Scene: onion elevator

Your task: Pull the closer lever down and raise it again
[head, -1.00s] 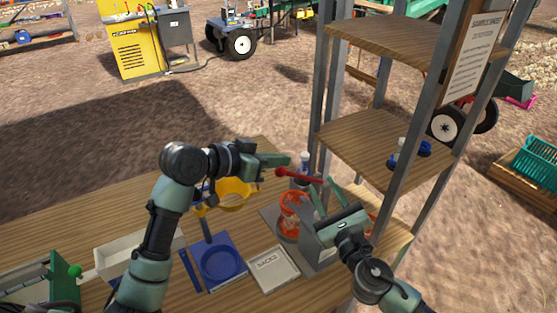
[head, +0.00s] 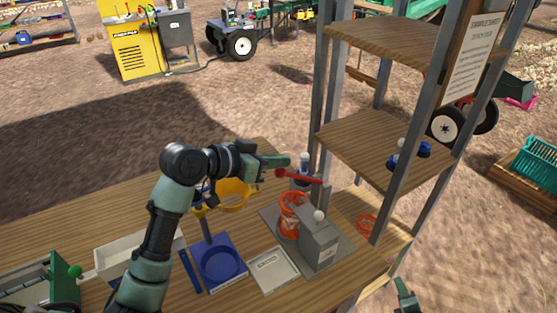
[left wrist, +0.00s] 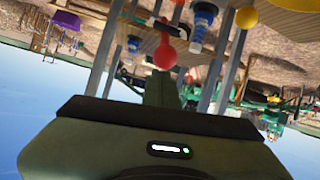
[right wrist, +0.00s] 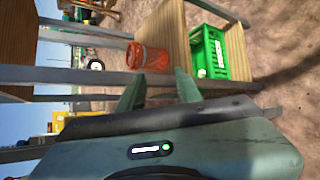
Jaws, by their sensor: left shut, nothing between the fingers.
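The red lever (head: 300,177) has a round red end and lies nearly level above the grey machine (head: 320,240). My left gripper (head: 284,160) is shut and empty, just above the lever's round end; I cannot tell whether they touch. In the left wrist view the red lever's ball (left wrist: 165,55) shows just beyond the shut fingers (left wrist: 162,85). A white knob (head: 319,215) sits on the grey machine. My right gripper (head: 404,292) is at the lower right, away from the lever; in the right wrist view its fingers (right wrist: 158,88) stand apart, with nothing between them.
An orange container (head: 292,212) stands by the grey machine.

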